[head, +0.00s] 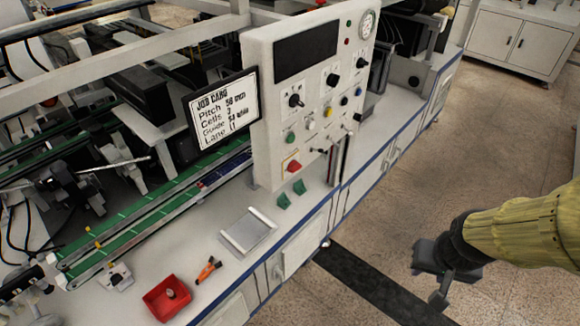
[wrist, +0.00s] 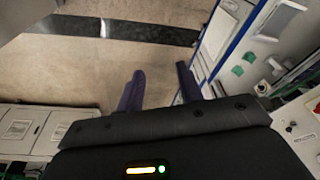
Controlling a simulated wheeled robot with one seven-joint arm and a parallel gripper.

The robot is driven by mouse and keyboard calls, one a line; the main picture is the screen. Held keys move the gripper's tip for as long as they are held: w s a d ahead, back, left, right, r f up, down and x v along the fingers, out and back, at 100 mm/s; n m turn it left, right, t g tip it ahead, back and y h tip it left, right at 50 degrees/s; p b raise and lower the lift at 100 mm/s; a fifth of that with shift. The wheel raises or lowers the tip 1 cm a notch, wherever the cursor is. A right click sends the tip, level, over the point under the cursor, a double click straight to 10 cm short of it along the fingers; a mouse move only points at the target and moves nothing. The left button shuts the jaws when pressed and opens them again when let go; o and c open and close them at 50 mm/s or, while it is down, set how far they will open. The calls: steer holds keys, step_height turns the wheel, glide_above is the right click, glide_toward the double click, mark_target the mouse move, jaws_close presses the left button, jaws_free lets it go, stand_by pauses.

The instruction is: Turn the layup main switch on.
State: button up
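The white control panel (head: 262,107) stands on the machine bench in the head view. It carries several black rotary knobs, among them one at left (head: 295,100), one at centre (head: 332,79) and one at upper right (head: 361,63). It also has a red switch (head: 293,166), a green button (head: 290,137) and a yellow button (head: 328,112). I cannot tell which is the layup main switch; no label is readable. My gripper (head: 432,284) is over the floor, right of the bench and well apart from the panel. In the wrist view its fingers (wrist: 160,80) are spread and empty.
A job card screen (head: 224,108) adjoins the panel's left side. A red tray (head: 168,298), an orange-handled tool (head: 208,270) and a metal plate (head: 247,232) lie on the bench. Green conveyor belts (head: 150,213) run behind. The floor (head: 400,220) between bench and gripper is clear.

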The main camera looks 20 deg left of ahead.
steer(key=shift+s, duration=0.1)
steer(key=o, duration=0.3)
steer(key=shift+o, duration=0.7)
steer(key=shift+w, duration=0.35)
steer(key=w+a+f+n+t+y+p, duration=0.1)
steer(key=w+a+n+t, duration=0.15)
steer(key=w, duration=0.55)
steer(key=w+a+f+n+t+y, duration=0.15)
steer(key=w+n+t, duration=0.25)
steer(key=w, duration=0.4)
steer(key=s+a+r+n+g+y+p, duration=0.1)
steer(key=s+a+n+g+y, duration=0.1)
steer(key=a+n+y, duration=0.5)
steer(key=s+a+y, duration=0.1)
steer(key=a+y, duration=0.5)
steer(key=y, duration=0.1)
steer(key=shift+s+a+r, duration=0.15)
steer(key=shift+a+r, duration=0.05)
steer(key=shift+a, duration=0.1)
